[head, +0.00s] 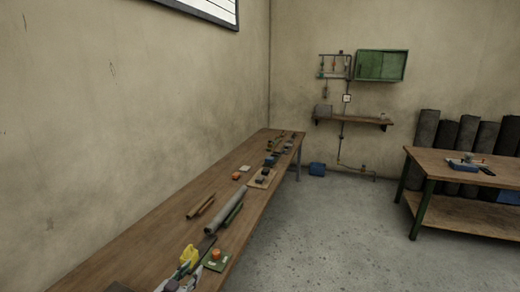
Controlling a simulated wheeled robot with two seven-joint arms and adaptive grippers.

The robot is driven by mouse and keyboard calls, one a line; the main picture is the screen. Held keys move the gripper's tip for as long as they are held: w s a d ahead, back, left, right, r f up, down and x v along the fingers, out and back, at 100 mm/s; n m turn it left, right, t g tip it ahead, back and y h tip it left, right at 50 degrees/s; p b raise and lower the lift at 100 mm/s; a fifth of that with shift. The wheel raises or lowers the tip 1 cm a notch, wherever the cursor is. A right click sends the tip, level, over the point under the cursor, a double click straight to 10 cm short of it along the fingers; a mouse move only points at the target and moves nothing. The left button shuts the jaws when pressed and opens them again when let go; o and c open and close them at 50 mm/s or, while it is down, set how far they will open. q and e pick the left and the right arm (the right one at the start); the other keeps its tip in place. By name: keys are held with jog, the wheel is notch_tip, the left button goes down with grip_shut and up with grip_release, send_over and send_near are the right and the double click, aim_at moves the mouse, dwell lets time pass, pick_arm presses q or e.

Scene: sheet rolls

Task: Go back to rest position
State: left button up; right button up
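At the bottom edge a dark and pale grey shape (178,284) lies over the near end of the long wooden bench (160,240). It may be part of my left gripper, but it is small and cut off by the frame. I cannot tell whether it is open or shut, or whether it holds anything. A yellow object (188,254) stands right beside it. My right gripper is not in view.
On the bench lie a grey roll (227,211), brown rolls (201,206), a green board (217,262) with an orange piece on it, and small items farther back. A second table (450,163) stands right, before dark upright rolls (424,135). The floor between is clear.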

pick_arm(q)
jog(key=s+d+f+n+g+y, duration=0.15)
jog(key=s+g, duration=0.45)
jog(key=s, duration=0.8)
jog(key=s+f+n+g+y, duration=0.25)
jog(key=s+g, duration=0.35)
jog(key=s, duration=0.7)
notch_tip(320, 180, down, 33)
jog(key=s+m+g, duration=0.1)
jog(key=s, duration=0.2)
jog(key=s+a+f, duration=0.2)
jog(key=s+f, duration=0.8)
jog(key=s, duration=0.1)
jog(key=s+a+f+g, duration=0.1)
jog(key=s+a+f, duration=0.1)
jog(key=s+f, duration=0.8)
jog(key=shift+s+y, duration=0.3)
jog(key=shift+s, duration=0.25)
